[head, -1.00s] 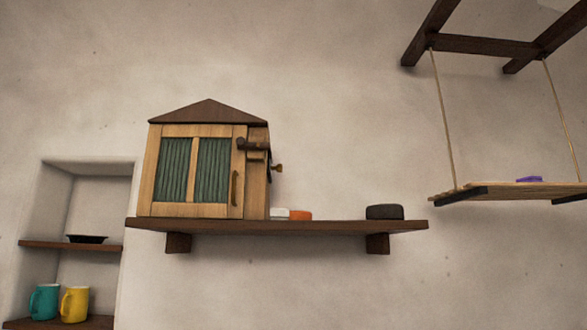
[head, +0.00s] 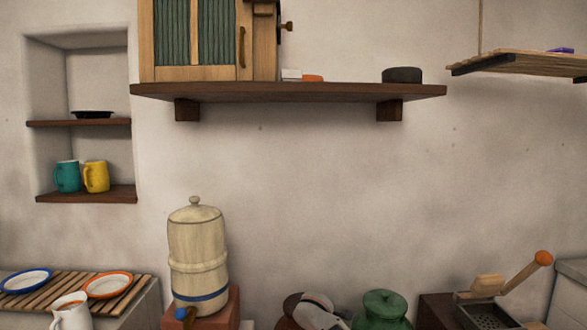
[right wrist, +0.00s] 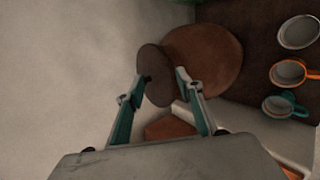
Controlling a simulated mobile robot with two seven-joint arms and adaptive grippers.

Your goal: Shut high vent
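No vent that I can make out shows in either view now. My right gripper (right wrist: 161,84) shows in the right wrist view with its two fingers spread apart, open. A brown round disc (right wrist: 154,62) appears between and beyond the fingertips; I see no clear grip on it.
A wall shelf (head: 290,92) carries a wooden cabinet (head: 197,73) cut off at the top. A hanging rack (head: 520,63) is upper right. Below stand a water dispenser (head: 197,245) and a green jar (head: 383,308). Mugs (right wrist: 288,72) lie right in the wrist view.

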